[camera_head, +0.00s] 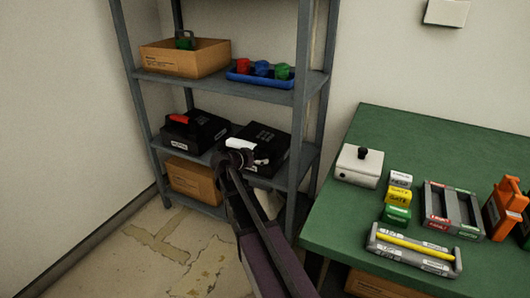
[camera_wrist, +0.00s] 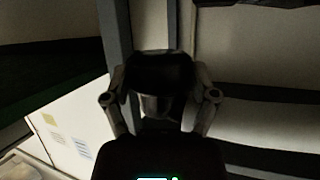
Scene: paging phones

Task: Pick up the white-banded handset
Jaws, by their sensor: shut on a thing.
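The white-banded handset (camera_head: 241,144) shows as a white piece just beyond my gripper (camera_head: 234,158), above the left part of the right-hand black phone base (camera_head: 268,139) on the middle shelf. My gripper covers part of the handset. In the wrist view, the two fingers of my gripper (camera_wrist: 160,101) close on a dark body (camera_wrist: 160,72), which is the handset in shadow; its white band cannot be made out there. I cannot tell whether the handset is clear of its base.
A second black phone with a red-banded handset (camera_head: 184,120) stands left on the same shelf. The shelf post (camera_head: 300,95) rises close on the right. Above are a cardboard box (camera_head: 185,62) and a blue tray (camera_head: 258,82). A green table (camera_head: 400,125) with several items stands right.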

